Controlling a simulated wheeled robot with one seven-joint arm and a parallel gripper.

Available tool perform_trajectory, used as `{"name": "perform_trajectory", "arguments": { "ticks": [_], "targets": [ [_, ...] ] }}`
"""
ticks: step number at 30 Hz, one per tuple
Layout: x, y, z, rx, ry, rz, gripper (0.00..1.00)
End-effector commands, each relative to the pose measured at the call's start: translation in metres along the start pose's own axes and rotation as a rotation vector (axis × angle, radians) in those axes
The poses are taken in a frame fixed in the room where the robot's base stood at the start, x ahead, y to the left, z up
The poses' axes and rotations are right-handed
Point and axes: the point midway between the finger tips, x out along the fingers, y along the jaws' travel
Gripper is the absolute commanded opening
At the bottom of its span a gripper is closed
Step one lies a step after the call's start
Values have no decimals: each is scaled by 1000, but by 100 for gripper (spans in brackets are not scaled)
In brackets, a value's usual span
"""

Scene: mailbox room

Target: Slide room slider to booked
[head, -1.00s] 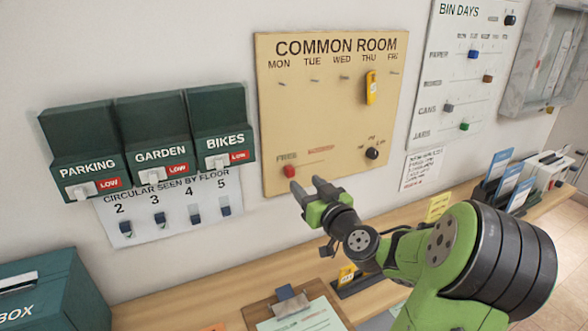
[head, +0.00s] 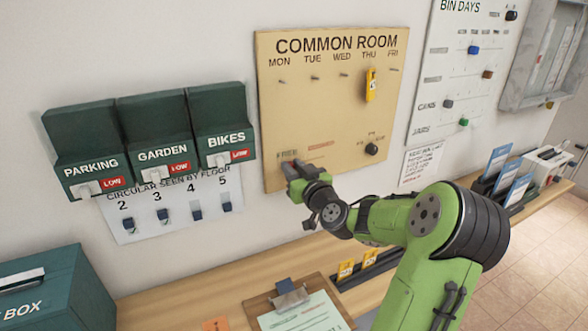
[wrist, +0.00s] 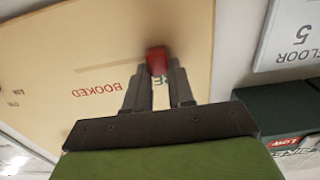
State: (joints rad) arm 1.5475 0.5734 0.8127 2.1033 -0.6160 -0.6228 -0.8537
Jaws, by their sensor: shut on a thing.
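The tan COMMON ROOM board (head: 330,112) hangs on the wall. Its red slider knob (wrist: 157,60) sits at the FREE end of the slot, and the red BOOKED label (wrist: 97,88) is at the other end in the wrist view. My gripper (head: 292,165) is at the board's lower left and hides most of the knob in the head view. In the wrist view my gripper's fingers (wrist: 159,80) are shut on the red knob, one on each side.
A round black knob (head: 371,150) is at the board's lower right, and a yellow tag (head: 370,85) hangs under THU. Green boxes (head: 160,165) and the floor panel (head: 170,212) are to the left. A clipboard (head: 262,304) lies on the wooden counter below.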

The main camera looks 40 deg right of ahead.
Motion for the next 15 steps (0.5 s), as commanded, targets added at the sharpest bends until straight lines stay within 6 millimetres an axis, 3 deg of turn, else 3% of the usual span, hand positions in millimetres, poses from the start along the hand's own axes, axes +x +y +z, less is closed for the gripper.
{"name": "perform_trajectory", "arguments": {
  "ticks": [8,11,15],
  "targets": [
    [0,2,0,0,0,0,0],
    [0,15,2,-1,3,4,0],
    [0,50,4,-3,6,6,0]
  ]
}}
